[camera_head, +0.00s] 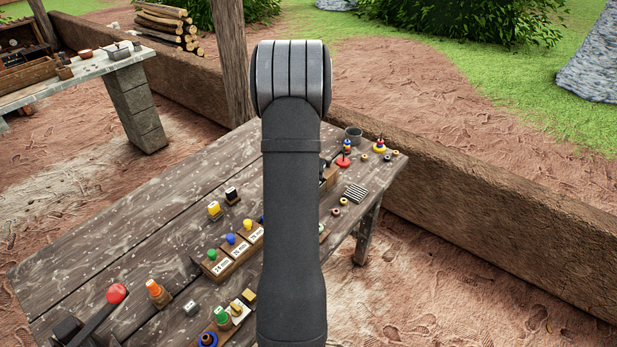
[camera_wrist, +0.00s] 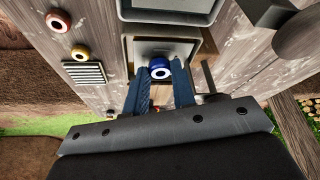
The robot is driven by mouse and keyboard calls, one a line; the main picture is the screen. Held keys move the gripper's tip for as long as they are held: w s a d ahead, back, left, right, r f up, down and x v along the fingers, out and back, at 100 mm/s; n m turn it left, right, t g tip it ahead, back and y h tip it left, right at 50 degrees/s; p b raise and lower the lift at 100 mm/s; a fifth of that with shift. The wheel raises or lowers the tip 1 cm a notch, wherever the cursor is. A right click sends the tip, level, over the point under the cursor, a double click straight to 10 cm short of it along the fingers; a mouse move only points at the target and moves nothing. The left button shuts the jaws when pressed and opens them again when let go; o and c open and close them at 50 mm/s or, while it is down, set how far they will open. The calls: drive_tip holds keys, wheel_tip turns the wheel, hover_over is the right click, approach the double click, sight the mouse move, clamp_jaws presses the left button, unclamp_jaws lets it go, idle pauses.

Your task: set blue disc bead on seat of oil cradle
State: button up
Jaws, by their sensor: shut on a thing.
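In the wrist view my gripper (camera_wrist: 161,78) is shut on the blue disc bead (camera_wrist: 160,73), which has a pale centre and sits between the two fingertips. Just beyond the bead is a wooden box with a grey square plate (camera_wrist: 172,46) inside its rim. It looks like the oil cradle, though I cannot be sure. The bead overlaps the plate's near part in the picture; whether they touch I cannot tell. In the head view my arm hides my gripper, the held bead and most of this area; a piece of a wooden box (camera_head: 329,175) shows beside the arm.
A ribbed plate (camera_wrist: 85,72) and loose beads (camera_wrist: 80,52) lie left of the box. A grey-framed tray (camera_wrist: 170,10) is beyond it, and a dark knob (camera_wrist: 298,36) is at right. Bead stacks (camera_head: 380,147) and a grey cup (camera_head: 353,135) stand at the table's far end.

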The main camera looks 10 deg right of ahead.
drive_tip(key=o, duration=0.5)
drive_tip(key=shift+f, duration=0.1)
drive_tip(key=shift+s+r, duration=0.1)
drive_tip(key=shift+r, duration=0.5)
drive_tip(key=v, duration=1.1)
drive_tip(key=shift+s, duration=0.15)
drive_tip(key=x, duration=1.2)
drive_tip(key=shift+a, duration=0.1)
drive_tip(key=shift+r, duration=1.4)
